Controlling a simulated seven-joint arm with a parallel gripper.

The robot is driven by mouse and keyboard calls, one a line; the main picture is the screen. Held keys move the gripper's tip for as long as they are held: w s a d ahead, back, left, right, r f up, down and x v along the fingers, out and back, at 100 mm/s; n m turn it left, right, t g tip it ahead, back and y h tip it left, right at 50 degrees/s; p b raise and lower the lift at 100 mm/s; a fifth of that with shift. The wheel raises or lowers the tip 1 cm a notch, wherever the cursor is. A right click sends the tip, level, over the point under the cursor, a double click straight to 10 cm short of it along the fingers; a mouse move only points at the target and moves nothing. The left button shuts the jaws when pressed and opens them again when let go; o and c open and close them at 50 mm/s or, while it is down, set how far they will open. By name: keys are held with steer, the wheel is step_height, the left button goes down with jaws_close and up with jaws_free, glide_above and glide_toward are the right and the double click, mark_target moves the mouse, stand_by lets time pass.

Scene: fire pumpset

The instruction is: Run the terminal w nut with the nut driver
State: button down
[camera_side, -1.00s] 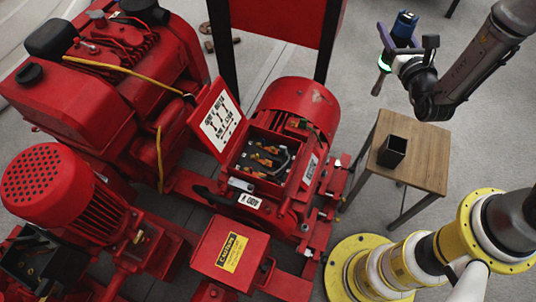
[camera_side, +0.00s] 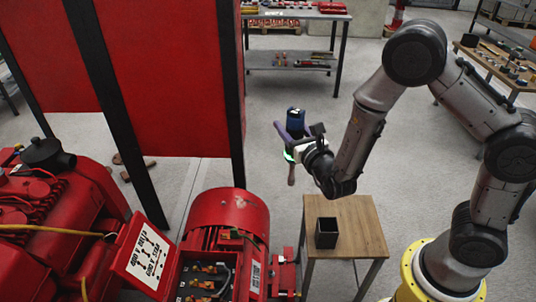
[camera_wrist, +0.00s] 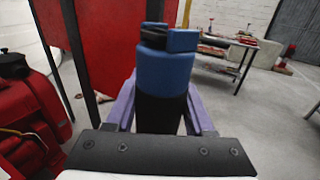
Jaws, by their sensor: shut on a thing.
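My gripper (camera_side: 290,135), with purple fingers, is shut on the nut driver and holds it upright in the air. The driver's blue and black body (camera_side: 295,121) rises above the fingers, and its shaft (camera_side: 291,174) points down below them. In the wrist view the nut driver (camera_wrist: 163,75) stands between the purple fingers (camera_wrist: 157,112); its lower end is hidden. The red motor (camera_side: 228,212) has an open terminal box (camera_side: 205,277) at the bottom of the side view, with coloured terminals inside. Terminal w cannot be singled out. The gripper is well apart from the box.
A small wooden table (camera_side: 358,232) with a black square cup (camera_side: 326,233) stands right of the motor. The box's raised lid (camera_side: 147,252) carries a wiring diagram. A red panel on black posts (camera_side: 237,90) stands behind. Open floor lies beyond the gripper.

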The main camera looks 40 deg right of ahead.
steer(key=w+a+f+m+g+h, duration=0.1)
steer(key=w+a+f+m+h, duration=0.15)
steer(key=w+a, duration=0.75)
steer(key=s+a+f+n+y, duration=0.1)
steer(key=s+a+f, duration=0.1)
steer(key=a+f, duration=0.3)
steer(key=s+a+f+n+y, duration=0.1)
steer(key=a+f, duration=0.5)
steer(key=a, duration=0.6)
steer(key=shift+s+a+t, duration=0.3)
steer(key=shift+s+t, duration=0.1)
steer(key=shift+s, duration=0.05)
steer(key=shift+f, duration=0.2)
step_height(320, 180, down, 8)
steer(key=shift+f, duration=0.8)
stand_by(1.6)
